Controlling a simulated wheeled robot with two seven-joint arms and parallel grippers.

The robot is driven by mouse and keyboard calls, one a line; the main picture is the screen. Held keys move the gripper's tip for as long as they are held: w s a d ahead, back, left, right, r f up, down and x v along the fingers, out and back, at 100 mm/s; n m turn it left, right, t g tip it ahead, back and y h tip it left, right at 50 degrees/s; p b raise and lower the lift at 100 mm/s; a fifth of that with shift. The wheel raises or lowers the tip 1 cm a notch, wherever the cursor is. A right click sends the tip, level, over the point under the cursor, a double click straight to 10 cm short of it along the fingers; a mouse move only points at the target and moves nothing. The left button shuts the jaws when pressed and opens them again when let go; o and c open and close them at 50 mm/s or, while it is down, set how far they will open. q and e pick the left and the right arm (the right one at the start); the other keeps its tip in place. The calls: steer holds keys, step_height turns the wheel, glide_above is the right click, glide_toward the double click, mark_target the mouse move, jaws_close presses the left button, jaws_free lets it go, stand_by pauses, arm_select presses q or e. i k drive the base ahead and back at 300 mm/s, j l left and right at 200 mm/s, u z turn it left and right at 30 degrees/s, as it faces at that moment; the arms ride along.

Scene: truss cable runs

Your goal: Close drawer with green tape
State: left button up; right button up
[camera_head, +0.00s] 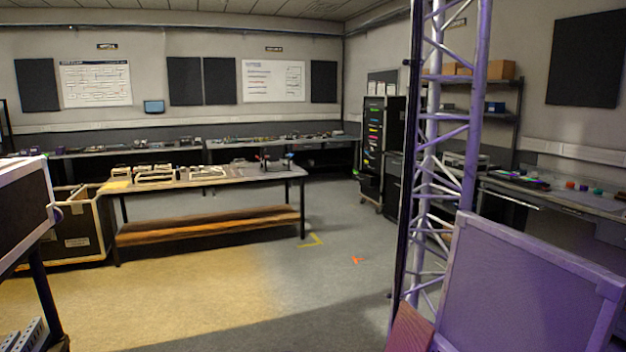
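A tall black drawer cabinet (371,190) stands on casters near the back right corner. Its front carries several small coloured strips, some green, one above another. At this distance I cannot tell which drawer bears green tape or whether any drawer is open. Neither of my grippers shows in the head view.
A purple-lit truss tower (453,150) and a large panelled case (530,290) stand close on the right. A workbench (215,181) with a wooden lower shelf stands at left centre. A black case (22,207) is close at left. Open floor (270,310) lies between.

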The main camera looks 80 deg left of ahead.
mark_target(359, 175)
steer(key=u, duration=2.55)
steer(key=i+u, duration=0.35)
steer(key=i, duration=0.4)
steer(key=i+u, duration=0.4)
steer(key=i, duration=0.35)
steer(key=i+j, duration=0.15)
steer(key=i, duration=1.65)
steer(key=i+l+z, duration=0.2)
steer(key=i+z, duration=0.2)
steer(key=i, duration=0.25)
steer(key=i+z, duration=0.35)
steer(key=i, duration=0.35)
steer(key=i+j+z, duration=0.2)
steer(key=i+z, duration=0.2)
steer(key=i, duration=0.25)
steer(key=i+j+z, duration=0.15)
steer(key=i, duration=2.45)
